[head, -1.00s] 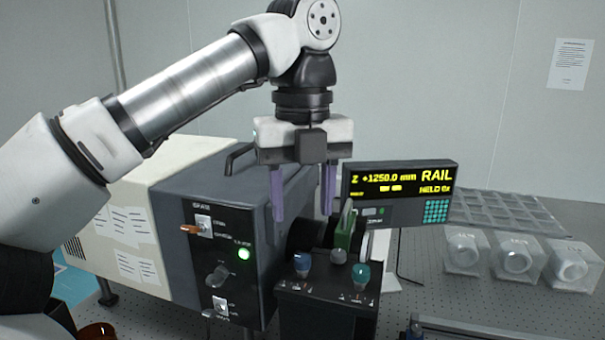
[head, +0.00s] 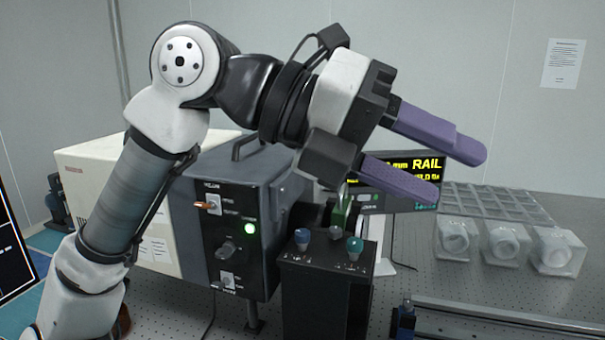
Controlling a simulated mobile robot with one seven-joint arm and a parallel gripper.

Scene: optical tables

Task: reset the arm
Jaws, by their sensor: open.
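My gripper (head: 462,175) is raised above the optical table, in front of the readout, with its two purple fingers spread apart and pointing right and slightly down. Nothing is between the fingers. My arm is bent, with its elbow high at the upper left. The fingers and wrist hide part of the readout (head: 428,165), which shows yellow text with "RAIL". The gripper is above and apart from the black control box (head: 325,300) with blue and teal knobs.
A dark instrument with a switch panel (head: 228,240) and green light stands behind my arm. Clear blocks with round parts (head: 505,243) sit at the right, before a clear compartment tray (head: 520,203). A rail (head: 500,320) lies at the front right.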

